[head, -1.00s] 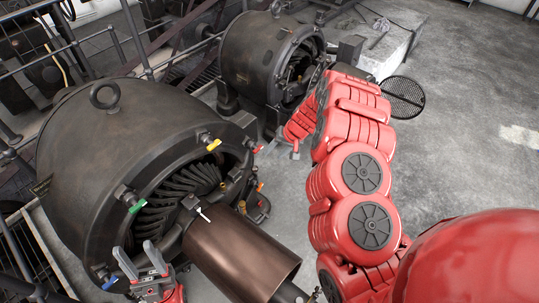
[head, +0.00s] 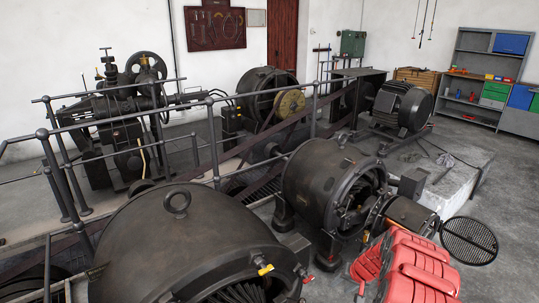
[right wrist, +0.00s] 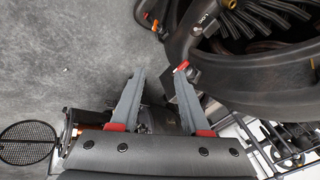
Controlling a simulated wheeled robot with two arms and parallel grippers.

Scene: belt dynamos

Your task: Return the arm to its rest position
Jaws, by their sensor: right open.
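My right arm (head: 415,270) is the red one at the bottom right of the head view. The large near dynamo (head: 175,245) fills the bottom left of the head view. In the right wrist view its dark rim (right wrist: 245,95) lies beside the right finger, with a red-tipped handle (right wrist: 182,66) close to that fingertip. My left gripper is out of sight.
A second dynamo (head: 325,185) stands close to the right arm, with its shaft reaching right. A round floor grate (head: 469,240) lies further right. Railings (head: 212,145) run behind the near dynamo. Bare grey floor (head: 505,190) is free at the right.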

